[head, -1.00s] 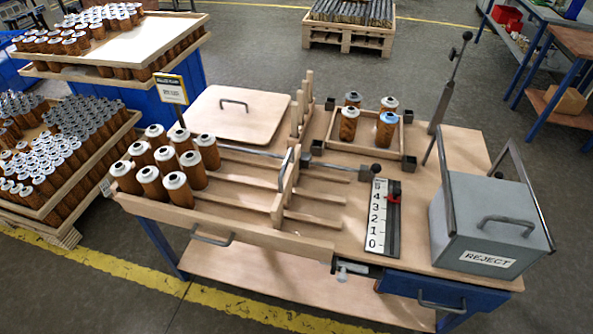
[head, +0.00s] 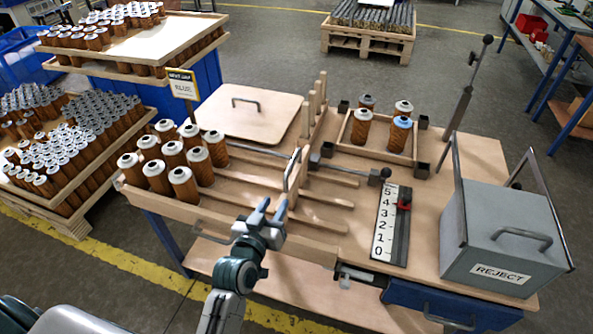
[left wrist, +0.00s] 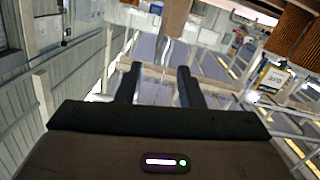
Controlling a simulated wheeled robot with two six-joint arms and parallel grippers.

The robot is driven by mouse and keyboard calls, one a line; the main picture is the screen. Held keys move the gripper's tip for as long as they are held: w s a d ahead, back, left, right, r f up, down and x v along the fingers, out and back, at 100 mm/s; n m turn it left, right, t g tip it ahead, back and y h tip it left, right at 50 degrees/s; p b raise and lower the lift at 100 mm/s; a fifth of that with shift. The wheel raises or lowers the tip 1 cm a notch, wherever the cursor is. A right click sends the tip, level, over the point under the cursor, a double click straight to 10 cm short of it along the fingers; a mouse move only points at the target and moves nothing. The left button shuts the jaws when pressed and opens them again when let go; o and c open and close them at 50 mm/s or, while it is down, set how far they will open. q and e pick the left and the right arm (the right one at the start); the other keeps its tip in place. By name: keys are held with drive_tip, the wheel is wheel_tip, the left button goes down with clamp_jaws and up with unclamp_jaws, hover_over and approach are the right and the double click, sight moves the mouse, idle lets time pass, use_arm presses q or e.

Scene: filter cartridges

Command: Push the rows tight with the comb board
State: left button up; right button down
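The comb board (head: 303,171), an upright wooden board with a grey handle (head: 290,168), stands across the wooden lane rails (head: 325,198) at mid-table. Several brown filter cartridges (head: 181,184) with white tops stand in rows at the left end of the lanes, apart from the board. My left gripper (head: 273,205) is open and empty in front of and just below the comb board, near the table's front rail. Its two fingers also show spread in the left wrist view (left wrist: 160,86), with nothing between them. My right gripper is not in view.
A number scale (head: 391,225) with a red slider lies right of the lanes. A grey reject bin (head: 505,235) stands at the right. A wooden tray (head: 345,148) with several cartridges, one blue-topped, is behind.

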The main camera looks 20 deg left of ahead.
sight(285, 177)
use_arm(q)
drive_tip(key=shift+t, duration=0.5)
drive_tip(key=w+p, duration=0.1)
drive_tip(key=w, duration=0.2)
drive_tip(key=w+r+p, duration=0.1)
drive_tip(key=w, duration=0.3)
drive_tip(key=w+p, duration=0.1)
drive_tip(key=w, duration=0.2)
drive_tip(key=shift+w+d+r, duration=0.15)
drive_tip(key=shift+r, duration=0.2)
drive_tip(key=shift+w+f, duration=0.1)
drive_tip(key=shift+w, duration=0.6)
clamp_jaws()
